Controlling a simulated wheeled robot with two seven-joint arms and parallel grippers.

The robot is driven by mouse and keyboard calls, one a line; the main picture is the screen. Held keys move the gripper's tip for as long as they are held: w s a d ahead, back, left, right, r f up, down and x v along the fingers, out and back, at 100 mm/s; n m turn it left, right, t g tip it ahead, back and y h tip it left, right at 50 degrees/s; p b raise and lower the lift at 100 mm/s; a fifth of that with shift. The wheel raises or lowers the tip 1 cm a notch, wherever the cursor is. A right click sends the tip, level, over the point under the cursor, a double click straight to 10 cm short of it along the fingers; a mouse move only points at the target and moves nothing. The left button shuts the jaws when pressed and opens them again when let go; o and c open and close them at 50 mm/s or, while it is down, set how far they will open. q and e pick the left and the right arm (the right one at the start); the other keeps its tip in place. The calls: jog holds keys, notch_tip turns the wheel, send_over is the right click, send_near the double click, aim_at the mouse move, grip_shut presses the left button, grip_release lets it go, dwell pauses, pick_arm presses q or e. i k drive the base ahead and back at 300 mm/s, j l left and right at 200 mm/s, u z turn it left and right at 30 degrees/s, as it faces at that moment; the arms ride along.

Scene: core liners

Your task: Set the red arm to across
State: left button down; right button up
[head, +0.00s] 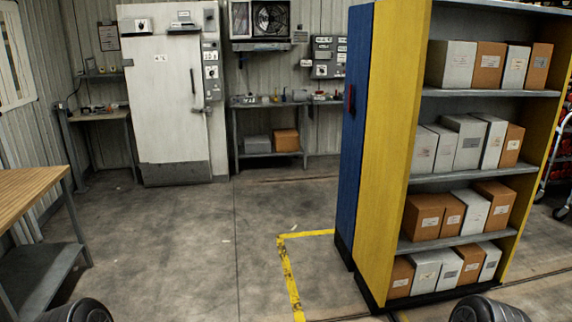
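A small red arm (350,98) shows on the blue panel (357,130) at the left end of the shelving unit. It looks like a short, upright red strip. I see the panel at a steep angle, so the arm's exact setting is hard to tell. Neither of my grippers is in view. Only dark rounded parts of my own arms show at the bottom edge, far below the red arm and apart from it.
A yellow-ended shelf (395,150) holds several grey and brown boxes at right. Yellow floor tape (288,262) runs beside its base. A workbench (30,190) stands at left, and a white cold-room door (165,110) at the back. The middle floor is clear.

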aim_at(349, 109)
jog(key=i+u, duration=0.25)
jog(key=i, duration=2.4)
jog(key=i+z, duration=0.15)
jog(key=i, duration=0.35)
jog(key=i+j+z, duration=0.1)
jog(key=i, duration=0.4)
jog(key=i+j+z, duration=0.15)
jog(key=i, duration=0.35)
jog(key=i+j+z, duration=0.1)
jog(key=i+j, duration=0.2)
jog(key=i, duration=0.2)
